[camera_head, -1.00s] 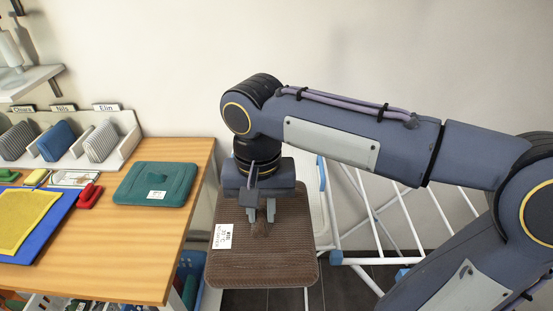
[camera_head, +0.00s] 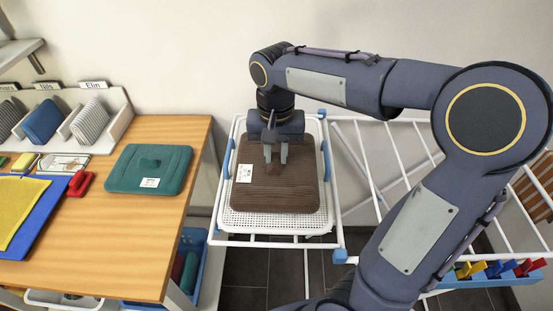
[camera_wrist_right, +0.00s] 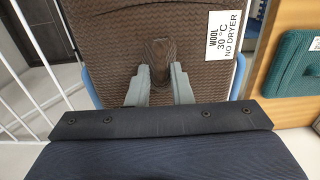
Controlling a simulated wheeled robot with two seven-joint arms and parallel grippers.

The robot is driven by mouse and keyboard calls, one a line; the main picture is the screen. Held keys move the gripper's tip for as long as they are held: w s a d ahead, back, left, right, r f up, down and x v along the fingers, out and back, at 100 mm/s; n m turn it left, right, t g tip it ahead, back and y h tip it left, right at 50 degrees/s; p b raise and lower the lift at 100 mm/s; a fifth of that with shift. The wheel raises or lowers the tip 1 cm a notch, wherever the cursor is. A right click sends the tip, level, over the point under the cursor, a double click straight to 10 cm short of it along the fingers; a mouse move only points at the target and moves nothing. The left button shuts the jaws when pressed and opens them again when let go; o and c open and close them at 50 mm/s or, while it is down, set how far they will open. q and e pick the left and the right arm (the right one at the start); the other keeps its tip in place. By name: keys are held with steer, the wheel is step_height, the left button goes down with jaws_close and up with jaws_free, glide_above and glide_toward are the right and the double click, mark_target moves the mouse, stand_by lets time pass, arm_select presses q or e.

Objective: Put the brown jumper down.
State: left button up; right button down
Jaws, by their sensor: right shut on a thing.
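The brown jumper (camera_head: 300,195) is a flat, ribbed, folded block with a raised tab in its middle. A white care label on it reads wool, 30 °C, no dryer in the right wrist view (camera_wrist_right: 223,35). My right gripper (camera_head: 275,160) is above the jumper, its fingers closed on the tab (camera_wrist_right: 159,60). The jumper lies level over a white mesh panel (camera_head: 270,222) with a raised rim, on the white rack. I cannot tell whether its underside touches the mesh. My left gripper is not in view.
A wooden table (camera_head: 150,235) at left holds a folded teal garment (camera_head: 148,168), a red object (camera_head: 82,184) and blue and yellow cloths. A named divider shelf (camera_head: 75,130) stands behind. White rack bars (camera_head: 400,165) extend right. A blue crate (camera_head: 190,262) sits below.

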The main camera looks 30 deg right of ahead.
mark_target(277, 149)
steer(key=shift+w+d+f, duration=0.25)
steer(key=shift+w+f, duration=0.15)
steer(key=shift+f, duration=0.15)
steer(key=shift+w+d+f, duration=0.2)
steer(key=shift+w+f, duration=0.15)
steer(key=shift+f, duration=0.15)
steer(key=shift+w+d+f, duration=0.1)
steer(key=shift+w+f, duration=0.05)
steer(key=shift+f, duration=1.6)
steer(key=shift+f, duration=0.1)
steer(key=shift+f, duration=0.15)
steer(key=c, duration=1.3)
jaws_free()
